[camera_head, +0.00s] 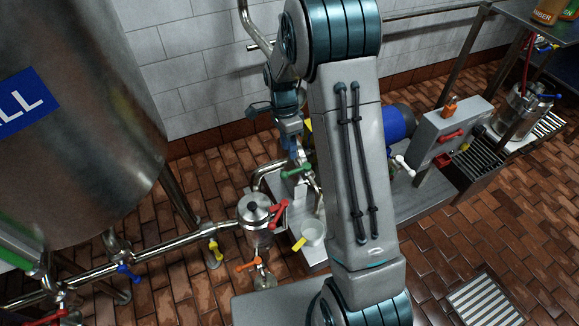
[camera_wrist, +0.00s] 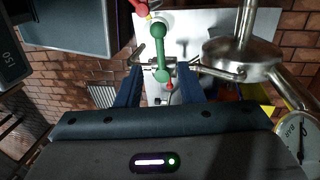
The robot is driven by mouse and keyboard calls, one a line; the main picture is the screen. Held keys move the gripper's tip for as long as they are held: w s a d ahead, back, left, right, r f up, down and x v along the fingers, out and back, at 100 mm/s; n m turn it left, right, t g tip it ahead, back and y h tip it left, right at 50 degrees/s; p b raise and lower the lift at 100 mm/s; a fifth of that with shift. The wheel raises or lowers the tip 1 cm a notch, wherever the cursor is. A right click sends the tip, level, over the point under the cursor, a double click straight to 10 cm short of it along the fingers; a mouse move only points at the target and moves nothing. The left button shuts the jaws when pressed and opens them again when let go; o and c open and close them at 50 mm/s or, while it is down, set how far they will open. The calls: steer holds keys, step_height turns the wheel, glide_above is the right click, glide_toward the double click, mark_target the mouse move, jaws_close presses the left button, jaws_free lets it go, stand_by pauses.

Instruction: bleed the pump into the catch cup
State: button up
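The pump's bleed area shows a green-handled valve (camera_head: 296,172) low beside the steel pipework. In the wrist view the green handle (camera_wrist: 160,52) stands upright in the picture, just beyond and between my fingertips. My gripper (camera_head: 294,148) is above that valve. In the wrist view my gripper (camera_wrist: 158,85) has two blue fingers spread apart with nothing clamped between them. The white catch cup (camera_head: 313,232) with a yellow handle stands on the pale base, below and right of the green valve. The blue pump motor (camera_head: 398,122) is partly hidden behind my arm.
A steel strainer pot (camera_head: 256,213) with a red handle (camera_head: 278,212) stands left of the cup. Orange (camera_head: 247,265), yellow (camera_head: 213,247) and blue (camera_head: 128,272) handles lie along the pipe. A large tank (camera_head: 80,120) fills the left. A gauge (camera_wrist: 300,135) is close right of my gripper.

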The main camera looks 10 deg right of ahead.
mark_target(292, 171)
steer(key=f, duration=0.2)
steer(key=s+f+b, duration=0.1)
steer(key=f, duration=0.4)
steer(key=shift+s+d+f, duration=0.15)
steer(key=shift+s+f, duration=0.1)
jaws_close()
